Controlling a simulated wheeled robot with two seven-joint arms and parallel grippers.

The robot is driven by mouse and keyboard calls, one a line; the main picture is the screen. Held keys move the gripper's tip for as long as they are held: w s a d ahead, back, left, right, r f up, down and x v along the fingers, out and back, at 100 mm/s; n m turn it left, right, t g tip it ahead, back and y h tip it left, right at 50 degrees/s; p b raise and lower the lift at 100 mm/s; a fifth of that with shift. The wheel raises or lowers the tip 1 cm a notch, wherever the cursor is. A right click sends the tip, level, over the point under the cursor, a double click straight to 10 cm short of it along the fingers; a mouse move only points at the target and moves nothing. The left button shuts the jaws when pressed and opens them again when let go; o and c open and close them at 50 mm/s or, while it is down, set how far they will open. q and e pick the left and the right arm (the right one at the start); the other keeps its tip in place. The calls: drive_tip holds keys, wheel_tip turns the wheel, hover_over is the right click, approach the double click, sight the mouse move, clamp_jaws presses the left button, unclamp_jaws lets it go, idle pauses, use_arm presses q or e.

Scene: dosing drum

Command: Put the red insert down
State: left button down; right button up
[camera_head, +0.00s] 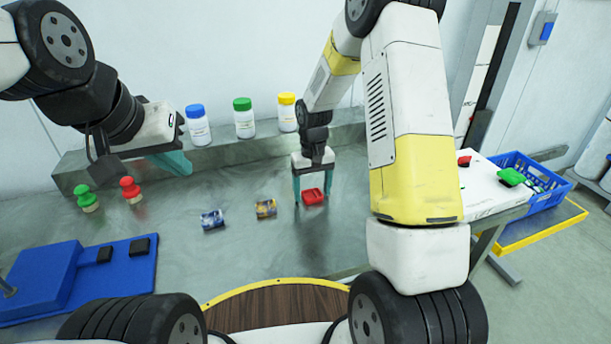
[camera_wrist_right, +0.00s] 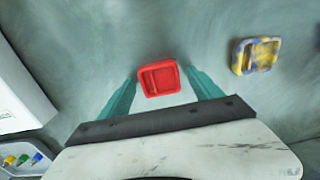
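The red insert (camera_head: 313,197) lies on the grey metal table and also shows in the right wrist view (camera_wrist_right: 160,79). My right gripper (camera_head: 312,192) points down over it, with one teal finger on each side of the insert. In the right wrist view the fingers (camera_wrist_right: 163,72) stand wide, with a small gap at the insert's right side; on the left I cannot tell whether they touch. My left gripper (camera_head: 170,160) is raised at the left, near the red and green knobbed pieces; its finger spacing is unclear.
A yellow-blue insert (camera_head: 266,208) and a blue-grey one (camera_head: 213,220) lie left of the red insert. A red knobbed piece (camera_head: 131,190) and a green one (camera_head: 87,198) stand further left. Several bottles (camera_head: 245,122) line the back ledge. A blue fixture (camera_head: 70,280) is front left.

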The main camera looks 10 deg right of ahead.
sight(312, 196)
drive_tip(key=shift+r, duration=0.15)
drive_tip(key=s+d+r+t, duration=0.1)
drive_tip(key=s+r, duration=0.1)
drive_tip(key=r, duration=0.8)
drive_tip(key=s+r, duration=0.3)
drive_tip(key=r, duration=0.6)
drive_tip(key=s+d+r+t+y, duration=0.1)
drive_tip(key=s+r, duration=0.3)
drive_tip(key=s, duration=0.5)
drive_tip(key=s+r+m+t+y, duration=0.1)
drive_tip(key=s+r+t, duration=0.3)
drive_tip(key=s, duration=0.6)
drive_tip(key=shift+d+r+m, duration=0.25)
drive_tip(key=shift+d+m, duration=0.05)
drive_tip(key=shift+d, duration=0.05)
